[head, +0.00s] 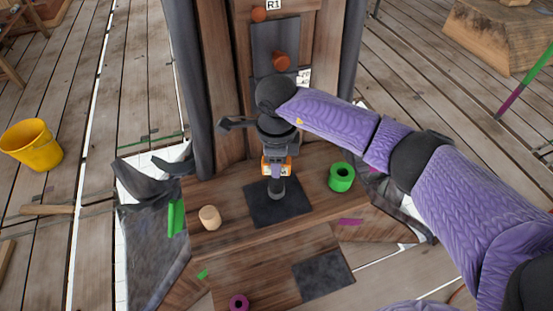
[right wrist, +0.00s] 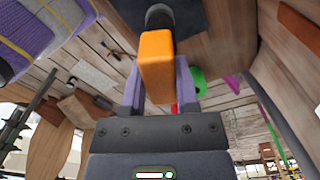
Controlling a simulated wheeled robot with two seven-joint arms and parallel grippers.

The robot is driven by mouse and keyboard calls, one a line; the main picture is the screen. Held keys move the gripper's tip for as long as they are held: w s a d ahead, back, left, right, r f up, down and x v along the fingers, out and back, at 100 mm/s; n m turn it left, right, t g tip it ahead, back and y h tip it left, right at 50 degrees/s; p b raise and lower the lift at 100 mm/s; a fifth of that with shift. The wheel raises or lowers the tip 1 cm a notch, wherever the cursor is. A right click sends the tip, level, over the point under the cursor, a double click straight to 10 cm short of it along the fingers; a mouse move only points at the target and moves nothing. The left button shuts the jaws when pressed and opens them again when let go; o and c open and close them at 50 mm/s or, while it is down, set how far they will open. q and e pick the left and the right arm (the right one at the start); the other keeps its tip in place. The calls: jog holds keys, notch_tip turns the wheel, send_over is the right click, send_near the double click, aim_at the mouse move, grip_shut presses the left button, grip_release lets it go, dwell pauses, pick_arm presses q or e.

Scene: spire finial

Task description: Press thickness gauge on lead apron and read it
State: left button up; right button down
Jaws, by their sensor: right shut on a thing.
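The thickness gauge is an orange block (head: 268,165) with a dark cylindrical foot (head: 277,187). My right gripper (head: 276,170) is shut on it and holds it upright, foot down, over a dark grey square patch of lead apron (head: 292,207). The foot appears to meet the patch, but I cannot tell how firmly. In the right wrist view the orange gauge (right wrist: 157,65) sits between the purple fingers, with its dark foot (right wrist: 160,17) against the dark sheet (right wrist: 207,42). A pale label shows on the gauge, but no reading is legible. My left gripper is not in view.
A green ring (head: 341,177) stands right of the patch and a wooden peg (head: 210,217) left of it. Bent grey sheets (head: 150,240) flank the left; a wooden post rises behind.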

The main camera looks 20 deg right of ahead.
jog(key=shift+f, duration=0.2)
jog(key=shift+f+b, duration=1.2)
jog(key=shift+f, duration=0.25)
dwell(0.7)
notch_tip(320, 180, up, 5)
jog(key=p, duration=0.3)
jog(key=shift+p, duration=0.4)
dwell(0.8)
